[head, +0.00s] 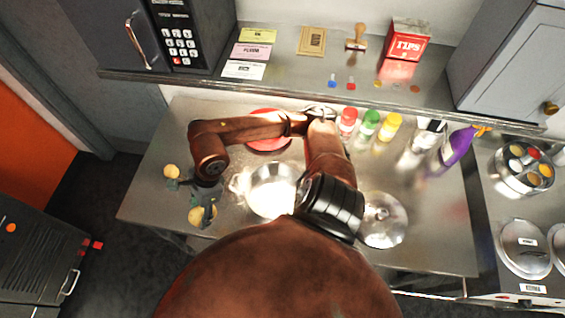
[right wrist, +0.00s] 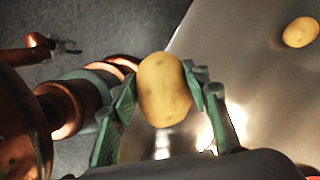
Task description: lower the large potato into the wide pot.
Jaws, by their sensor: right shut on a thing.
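The large potato (right wrist: 164,90) is yellow-brown and sits between the fingers of my right gripper (right wrist: 160,95). In the head view the same potato (head: 200,217) shows at the right gripper (head: 193,200), partly covered by a finger, left of the pot. The wide pot (head: 272,190) is shiny with a bright interior; my right arm hides part of its right side. A second potato (head: 171,171) lies on the steel table, also in the right wrist view (right wrist: 300,32). My left gripper (right wrist: 67,46) appears small in the right wrist view, fingers apart and empty, outside the head view.
A round glass-like lid (head: 384,222) lies right of the pot. A red dish (head: 268,144) is behind it. Red, green and yellow bottles (head: 370,124) and a purple bottle (head: 457,148) stand at the back right.

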